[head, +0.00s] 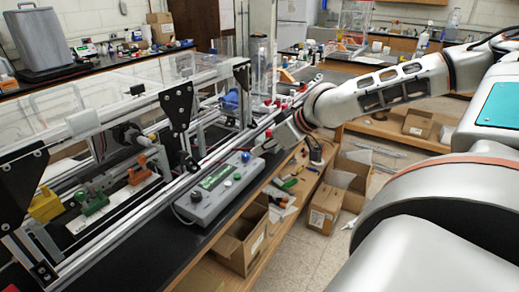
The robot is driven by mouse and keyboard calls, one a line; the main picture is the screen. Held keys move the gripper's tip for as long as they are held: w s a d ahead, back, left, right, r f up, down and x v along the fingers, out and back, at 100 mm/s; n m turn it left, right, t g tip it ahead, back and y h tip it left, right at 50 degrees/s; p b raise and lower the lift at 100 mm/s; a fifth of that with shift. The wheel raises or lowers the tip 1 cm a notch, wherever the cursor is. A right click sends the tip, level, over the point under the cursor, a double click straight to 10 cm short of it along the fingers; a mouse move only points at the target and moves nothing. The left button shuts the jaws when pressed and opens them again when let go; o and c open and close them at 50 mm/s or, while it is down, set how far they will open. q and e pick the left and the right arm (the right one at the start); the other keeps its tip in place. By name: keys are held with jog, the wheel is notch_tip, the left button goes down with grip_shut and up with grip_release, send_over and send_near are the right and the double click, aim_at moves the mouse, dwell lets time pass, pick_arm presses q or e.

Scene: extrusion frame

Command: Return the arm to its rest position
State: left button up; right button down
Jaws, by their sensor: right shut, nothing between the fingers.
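My right arm (385,88) reaches in from the right edge toward the middle of the head view. My right gripper (262,149) is small in the picture, shut and empty. It is at the front side of the extrusion frame (115,215), just above and beyond the grey control box (205,208) in the picture. Whether it touches the frame's rail cannot be told. My left gripper is not in view.
The frame has black brackets (178,105) and clear panels. Yellow (45,207), green (90,203) and orange (139,176) parts sit inside it. Open cardboard boxes (240,246) stand below the bench. Another bench (370,66) with bottles is behind. The floor (300,262) shows free room.

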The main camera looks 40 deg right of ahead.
jog(key=shift+f, duration=0.1)
dwell(0.3)
jog(key=s+a+f+n, duration=0.3)
jog(key=s+a+f, duration=0.1)
jog(key=a+f, duration=0.5)
jog(key=s+a+f+n, duration=0.35)
jog(key=a+f, duration=0.45)
jog(key=f, duration=0.4)
jog(key=s+d+f+m+g+h, duration=0.25)
jog(key=s+d+h, duration=0.35)
jog(key=s, duration=0.5)
jog(key=w+a+f+m+t+y, duration=0.1)
jog(key=a+f+t+y, duration=0.3)
jog(key=a+f, duration=1.1)
jog(key=shift+w+a+m+y, duration=0.4)
jog(key=shift+a+m+y, duration=0.3)
jog(key=shift+y, duration=0.5)
jog(key=shift+d+r+t, duration=0.1)
jog(key=shift+t, duration=0.15)
